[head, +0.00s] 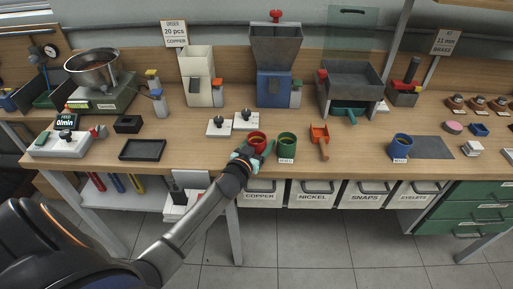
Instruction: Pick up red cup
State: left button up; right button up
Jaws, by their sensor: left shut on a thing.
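The red cup (257,138) stands upright near the front edge of the wooden bench, in the middle of the head view. My left gripper (246,154) is at the cup's near left side, shut on it. The fingers are small and partly hidden by the wrist. I cannot tell whether the cup is lifted off the bench. My right gripper is not in view.
A green cup (287,146) stands close to the right of the red cup. An orange scoop (320,139) lies further right, and a blue cup (401,147) beyond it. Two white blocks with black knobs (219,127) sit behind left. Labelled drawers (313,194) hang below the bench edge.

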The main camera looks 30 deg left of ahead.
pick_arm(q)
jog(key=c, duration=0.5)
jog(key=shift+r, duration=0.1)
jog(key=shift+c, duration=0.2)
